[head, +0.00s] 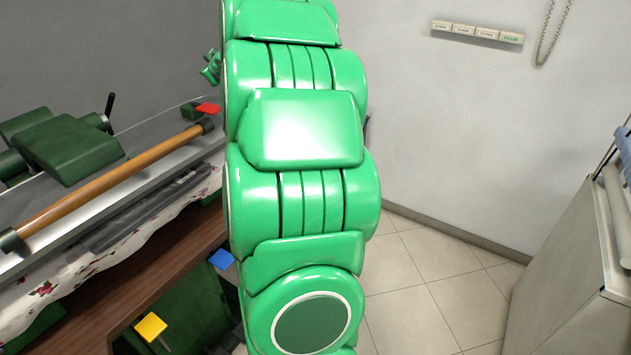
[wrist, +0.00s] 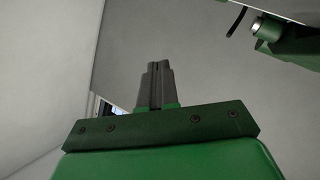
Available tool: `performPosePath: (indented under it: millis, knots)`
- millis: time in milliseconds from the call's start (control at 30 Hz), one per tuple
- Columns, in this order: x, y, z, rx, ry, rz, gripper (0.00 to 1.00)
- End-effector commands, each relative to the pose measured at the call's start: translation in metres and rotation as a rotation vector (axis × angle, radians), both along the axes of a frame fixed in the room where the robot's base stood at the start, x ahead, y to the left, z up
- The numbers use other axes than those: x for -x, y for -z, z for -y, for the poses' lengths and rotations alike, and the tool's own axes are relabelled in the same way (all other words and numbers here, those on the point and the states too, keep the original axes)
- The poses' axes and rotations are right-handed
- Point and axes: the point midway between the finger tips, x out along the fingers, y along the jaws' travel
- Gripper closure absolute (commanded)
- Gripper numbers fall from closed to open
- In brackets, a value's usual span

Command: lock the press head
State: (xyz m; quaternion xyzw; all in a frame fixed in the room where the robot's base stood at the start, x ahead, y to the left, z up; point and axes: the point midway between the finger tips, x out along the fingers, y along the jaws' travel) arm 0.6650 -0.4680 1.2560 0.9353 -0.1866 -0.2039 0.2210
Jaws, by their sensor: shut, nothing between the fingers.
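The press stands at the left in the head view. Its head (head: 75,190) is a long grey plate with dark green fittings (head: 68,148) on top. A wooden bar handle (head: 115,175) runs along its front edge. Flowered cloth (head: 95,272) shows beneath the plate; I cannot tell whether the head is locked. A red part (head: 207,108) sits near the bar's far end. My gripper (wrist: 157,82) is shut and empty in the wrist view, pointing towards a grey wall and apart from anything. In the head view my green arm hides it.
Yellow (head: 151,327) and blue (head: 221,259) pedals sit low on the press. A green part with a metal end (wrist: 268,28) is at the wrist view's upper right. Tiled floor (head: 430,270) is free between press and pale cabinet (head: 565,270).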

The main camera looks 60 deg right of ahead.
Motion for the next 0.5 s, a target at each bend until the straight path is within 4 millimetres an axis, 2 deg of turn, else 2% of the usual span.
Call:
performPosePath:
  millis: [100, 500]
  knots:
    - [0.001, 0.013, 0.028, 0.014, -0.004, 0.008, 1.0]
    - [0.012, 0.079, 0.107, 0.055, -0.028, -0.018, 1.0]
